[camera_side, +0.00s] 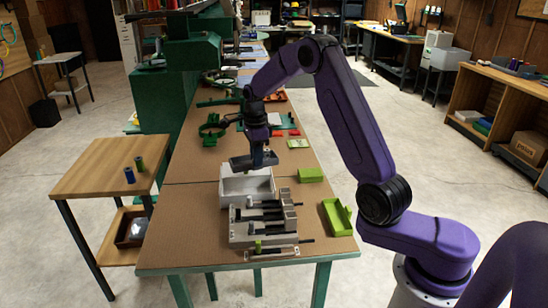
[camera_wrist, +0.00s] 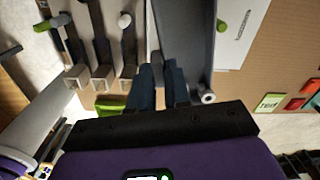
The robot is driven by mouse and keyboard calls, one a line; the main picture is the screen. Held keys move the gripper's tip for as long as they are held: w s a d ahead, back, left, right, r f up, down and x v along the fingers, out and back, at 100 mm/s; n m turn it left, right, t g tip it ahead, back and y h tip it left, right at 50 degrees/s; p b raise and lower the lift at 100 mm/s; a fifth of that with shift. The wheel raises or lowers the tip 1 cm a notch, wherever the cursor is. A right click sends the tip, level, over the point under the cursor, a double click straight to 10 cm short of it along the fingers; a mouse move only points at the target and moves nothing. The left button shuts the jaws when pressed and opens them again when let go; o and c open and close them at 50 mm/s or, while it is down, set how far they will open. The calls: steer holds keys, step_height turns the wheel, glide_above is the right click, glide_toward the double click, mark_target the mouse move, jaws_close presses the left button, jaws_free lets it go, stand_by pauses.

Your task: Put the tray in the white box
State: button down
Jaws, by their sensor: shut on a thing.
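A dark grey tray (camera_side: 240,164) is held above the white box (camera_side: 232,191), slightly tilted in the side view. My gripper (camera_side: 260,152) is shut on the tray. In the wrist view the dark fingers of my gripper (camera_wrist: 160,85) close at the near end of the tray (camera_wrist: 190,40), which looks like a long trough. The white box is open at the top and stands on the brown bench; the tray above hides part of its inside.
A grey rack (camera_side: 240,233) with several black tools stands directly in front of the white box. A green block (camera_side: 310,175) and a green tray (camera_side: 337,217) lie to the right. Red and green items lie behind. The brown bench left of the box is clear.

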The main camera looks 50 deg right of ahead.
mark_target(245, 168)
steer(key=w+a+m, duration=0.2)
steer(key=shift+w+f, duration=0.1)
steer(key=shift+w, duration=0.25)
steer(key=shift+w+a+f+m, duration=0.1)
steer(key=shift+f+m, duration=0.2)
steer(key=shift+f, duration=4)
steer(key=shift+f, duration=0.15)
steer(key=shift+f, duration=1.55)
steer(key=c, duration=1.1)
jaws_free()
steer(key=shift+o, duration=0.5)
